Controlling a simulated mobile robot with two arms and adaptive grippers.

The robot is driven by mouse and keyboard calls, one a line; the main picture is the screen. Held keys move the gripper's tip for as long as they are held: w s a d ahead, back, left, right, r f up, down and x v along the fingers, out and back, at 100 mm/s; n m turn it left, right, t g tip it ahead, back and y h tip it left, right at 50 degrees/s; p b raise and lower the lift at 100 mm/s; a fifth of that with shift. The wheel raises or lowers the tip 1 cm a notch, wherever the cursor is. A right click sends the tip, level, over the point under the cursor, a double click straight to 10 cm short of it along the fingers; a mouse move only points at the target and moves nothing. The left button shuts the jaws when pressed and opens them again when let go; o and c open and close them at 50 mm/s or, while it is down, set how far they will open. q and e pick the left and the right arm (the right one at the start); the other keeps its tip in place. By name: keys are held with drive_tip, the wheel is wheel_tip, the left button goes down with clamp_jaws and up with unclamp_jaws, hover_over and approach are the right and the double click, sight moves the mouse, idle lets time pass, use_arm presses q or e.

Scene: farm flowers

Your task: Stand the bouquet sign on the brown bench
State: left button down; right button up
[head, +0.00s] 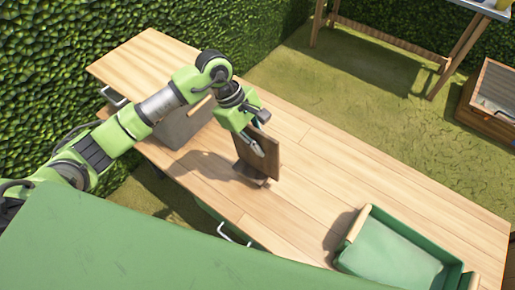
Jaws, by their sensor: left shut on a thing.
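The bouquet sign (264,152) is a dark brown upright board with a small foot at its base, seen at an angle in the head view. My left gripper (254,145) is shut on the sign's near left side. The sign stands upright at the middle of the wooden bench (340,175), its foot at or just above the top; I cannot tell whether it touches. The bench top is light brown planks. The sign's face is turned away, so no picture on it shows. My right gripper is not in view.
A green tray (395,245) with wooden handles sits at the bench's near right end. A grey box (185,125) stands on the left part, behind my arm. Hedges line the left and back. A wooden crate (492,102) stands at right.

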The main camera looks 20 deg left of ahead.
use_arm(q)
drive_tip(key=shift+w+a+f, duration=0.1)
drive_tip(key=shift+a+f, duration=0.05)
wheel_tip(320, 180, down, 3)
drive_tip(key=shift+w+a+f+p, duration=0.1)
drive_tip(key=shift+a+f+p, duration=0.1)
drive_tip(key=shift+p, duration=0.6)
drive_tip(key=shift+f, duration=0.1)
drive_tip(key=shift+f, duration=0.15)
drive_tip(key=c, duration=2.2)
unclamp_jaws()
drive_tip(key=shift+o, duration=0.2)
